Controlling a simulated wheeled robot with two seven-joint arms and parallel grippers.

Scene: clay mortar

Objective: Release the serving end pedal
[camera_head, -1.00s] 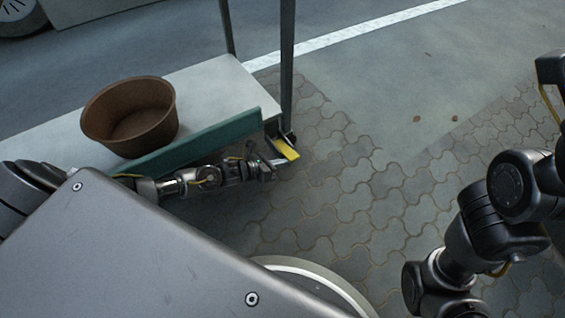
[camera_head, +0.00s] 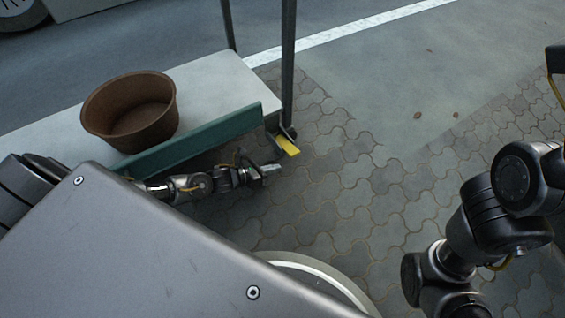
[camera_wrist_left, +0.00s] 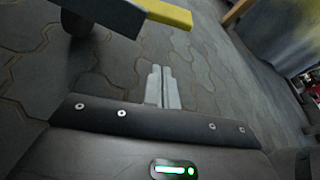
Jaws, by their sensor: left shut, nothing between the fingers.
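The yellow pedal (camera_head: 288,146) sticks out at the foot of the cart's dark post, at the cart's near right corner. In the left wrist view the yellow pedal (camera_wrist_left: 166,14) is at the top, on the end of a dark bar, with a dark caster partly in view below it. My left gripper (camera_head: 273,169) is low over the paving, just below and left of the pedal and apart from it. In the left wrist view its two pale fingers (camera_wrist_left: 162,84) are together and empty. My right arm shows at the right, but its gripper is out of view.
A brown tub (camera_head: 130,112) stands on the cart's pale top (camera_head: 215,85). A green board (camera_head: 200,140) runs along the cart's near edge, close above my left arm. Open paving (camera_head: 350,190) lies right of the pedal.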

